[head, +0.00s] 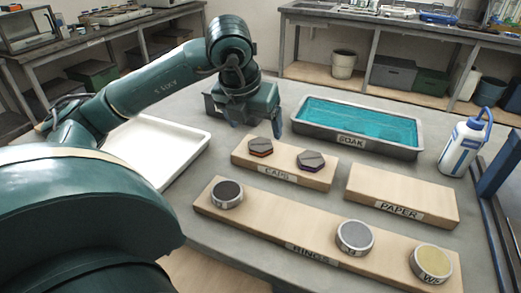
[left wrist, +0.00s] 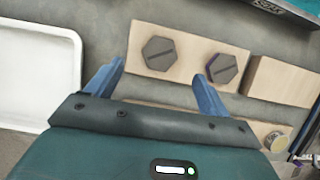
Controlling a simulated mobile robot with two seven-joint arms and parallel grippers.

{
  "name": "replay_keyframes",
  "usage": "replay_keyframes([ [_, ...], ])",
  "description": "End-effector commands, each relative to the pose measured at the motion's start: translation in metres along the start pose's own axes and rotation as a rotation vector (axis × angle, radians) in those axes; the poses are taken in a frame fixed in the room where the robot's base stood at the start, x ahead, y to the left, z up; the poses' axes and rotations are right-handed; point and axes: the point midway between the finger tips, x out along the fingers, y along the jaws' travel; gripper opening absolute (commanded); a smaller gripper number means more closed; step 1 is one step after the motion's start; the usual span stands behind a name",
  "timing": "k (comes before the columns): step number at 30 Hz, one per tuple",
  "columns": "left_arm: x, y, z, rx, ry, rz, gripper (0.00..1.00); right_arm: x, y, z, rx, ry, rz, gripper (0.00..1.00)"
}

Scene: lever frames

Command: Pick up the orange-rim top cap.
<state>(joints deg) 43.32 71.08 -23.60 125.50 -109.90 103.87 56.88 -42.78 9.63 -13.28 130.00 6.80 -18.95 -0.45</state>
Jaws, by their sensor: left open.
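The orange-rim top cap (head: 260,147) is a dark grey hexagon with a slot across its top, lying on the left part of the CAPS board (head: 240,158). A similar cap with a purple rim (head: 311,160) lies to its right. My left gripper (head: 250,122) is open and empty, above the board's far left side. In the left wrist view, the left-hand cap (left wrist: 159,54) appears between and just beyond the two blue fingertips (left wrist: 158,70), apart from them. The purple-rim cap (left wrist: 221,67) is beyond the right finger. My right gripper is not in view.
A SOAK tray (head: 340,141) of blue liquid lies behind the caps. The bare PAPER board (head: 400,190) is to their right. The RINGS board (head: 280,232) in front bears three round pieces. A white tray (head: 200,150) is left; a bottle (head: 462,148) stands right.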

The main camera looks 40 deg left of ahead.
Motion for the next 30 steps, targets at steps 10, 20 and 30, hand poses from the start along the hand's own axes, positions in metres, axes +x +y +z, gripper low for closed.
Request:
replay_keyframes([
  [10, 0.035, 0.000, -0.002, 0.000, 0.005, 0.002, 0.81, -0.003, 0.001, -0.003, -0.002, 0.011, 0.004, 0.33],
  [20, 0.064, -0.001, -0.001, 0.000, 0.000, -0.001, 0.81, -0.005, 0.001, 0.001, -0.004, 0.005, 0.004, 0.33],
  [30, 0.063, 0.000, -0.001, 0.000, 0.000, 0.000, 0.65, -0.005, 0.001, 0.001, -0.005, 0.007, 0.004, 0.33],
])
